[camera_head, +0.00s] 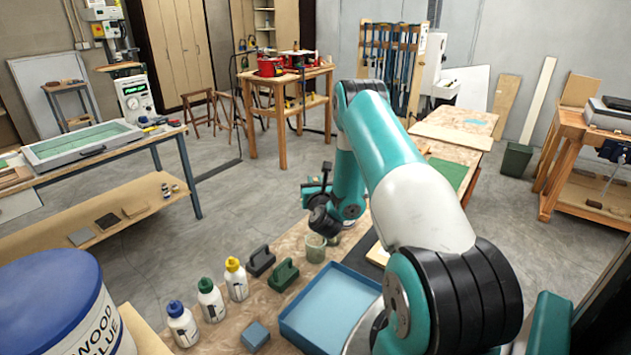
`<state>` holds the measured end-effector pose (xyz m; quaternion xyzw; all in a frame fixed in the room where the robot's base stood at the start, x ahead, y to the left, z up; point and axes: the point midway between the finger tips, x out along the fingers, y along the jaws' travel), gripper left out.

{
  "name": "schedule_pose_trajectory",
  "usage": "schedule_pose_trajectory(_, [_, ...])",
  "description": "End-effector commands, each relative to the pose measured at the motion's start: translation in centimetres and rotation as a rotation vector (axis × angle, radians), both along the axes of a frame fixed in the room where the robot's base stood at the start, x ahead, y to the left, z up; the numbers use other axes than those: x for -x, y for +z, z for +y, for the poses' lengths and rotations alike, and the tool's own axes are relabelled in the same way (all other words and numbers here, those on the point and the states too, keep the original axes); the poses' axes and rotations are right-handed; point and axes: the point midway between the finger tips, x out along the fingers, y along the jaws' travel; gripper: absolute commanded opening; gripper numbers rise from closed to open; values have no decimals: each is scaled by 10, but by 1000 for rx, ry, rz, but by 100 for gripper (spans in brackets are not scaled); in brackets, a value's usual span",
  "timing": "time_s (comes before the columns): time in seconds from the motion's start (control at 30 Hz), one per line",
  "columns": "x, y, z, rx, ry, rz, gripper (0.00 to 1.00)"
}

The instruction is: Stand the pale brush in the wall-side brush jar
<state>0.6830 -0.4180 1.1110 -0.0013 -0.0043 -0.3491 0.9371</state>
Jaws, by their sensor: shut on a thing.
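My gripper (318,192) is small and dark in the middle of the view, beyond the bend of my arm, over the far part of the near bench. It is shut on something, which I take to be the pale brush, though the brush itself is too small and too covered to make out. A pale greenish jar (315,248) stands upright on the bench just below my wrist. Another jar-like shape seems to stand close behind it, partly hidden by my arm. I cannot tell which is the wall-side jar, or whether anything touches its rim.
A blue tray (330,306), a green block (284,275), a dark grey block (261,261) and a small blue block (255,336) lie nearer on the bench. Glue bottles (236,279) stand at its left edge. A large glue tub (55,310) is at front left.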

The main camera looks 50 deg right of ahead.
Motion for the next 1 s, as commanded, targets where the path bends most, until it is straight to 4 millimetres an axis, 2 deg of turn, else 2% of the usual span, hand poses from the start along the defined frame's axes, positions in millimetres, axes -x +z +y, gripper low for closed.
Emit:
schedule_pose_trajectory(0.03, [0,-7,0,1,0,1,0])
schedule_pose_trajectory(0.5, [0,-47,-1,1,-1,-2,0])
schedule_pose_trajectory(1.0, [0,-80,-1,1,-1,-1,0])
